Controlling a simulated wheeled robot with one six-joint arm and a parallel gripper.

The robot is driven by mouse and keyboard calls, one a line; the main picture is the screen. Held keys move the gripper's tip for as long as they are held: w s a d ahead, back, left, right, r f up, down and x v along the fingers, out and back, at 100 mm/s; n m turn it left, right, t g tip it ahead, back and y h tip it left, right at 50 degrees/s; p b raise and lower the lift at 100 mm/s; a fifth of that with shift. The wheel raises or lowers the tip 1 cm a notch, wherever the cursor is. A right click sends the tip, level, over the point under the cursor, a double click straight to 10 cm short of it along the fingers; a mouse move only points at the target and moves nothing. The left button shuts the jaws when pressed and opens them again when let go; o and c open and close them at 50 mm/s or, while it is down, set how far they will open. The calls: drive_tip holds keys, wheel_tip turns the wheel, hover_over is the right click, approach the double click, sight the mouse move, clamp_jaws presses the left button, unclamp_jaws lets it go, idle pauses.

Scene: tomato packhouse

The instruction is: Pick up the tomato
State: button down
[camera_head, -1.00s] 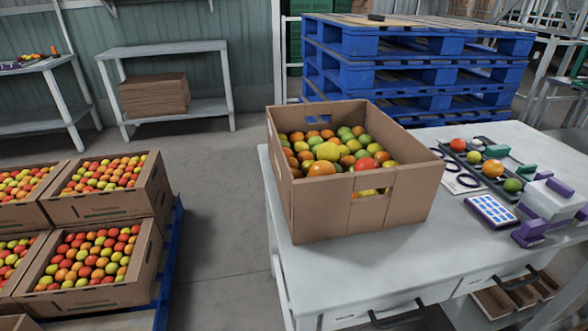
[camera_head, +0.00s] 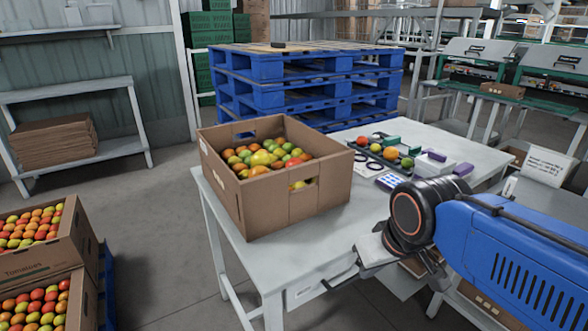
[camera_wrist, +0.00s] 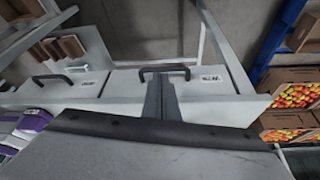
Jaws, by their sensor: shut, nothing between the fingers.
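Tomatoes (camera_head: 262,158) in red, orange, yellow and green fill an open cardboard box (camera_head: 270,208) on the grey table in the head view. A few loose tomatoes (camera_head: 391,153) lie in a dark tray on the same table, behind and right of the box. Which tomato is meant cannot be told. My gripper (camera_wrist: 164,98) is shut and empty in the wrist view, with a drawer handle beyond its tips. In the head view my arm enters from the right, with its end by the table's front edge, apart from the tomatoes.
The table (camera_head: 285,262) has drawers with dark handles (camera_wrist: 150,69) at its front. A pad with blue squares (camera_head: 390,180) lies near the tray. Crates of tomatoes (camera_head: 45,262) stand at lower left. Blue pallets (camera_head: 300,85) are stacked behind. Floor between crates and table is clear.

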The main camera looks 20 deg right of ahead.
sight(296, 159)
drive_tip(key=c, duration=2.4)
unclamp_jaws()
drive_tip(key=shift+c, duration=0.2)
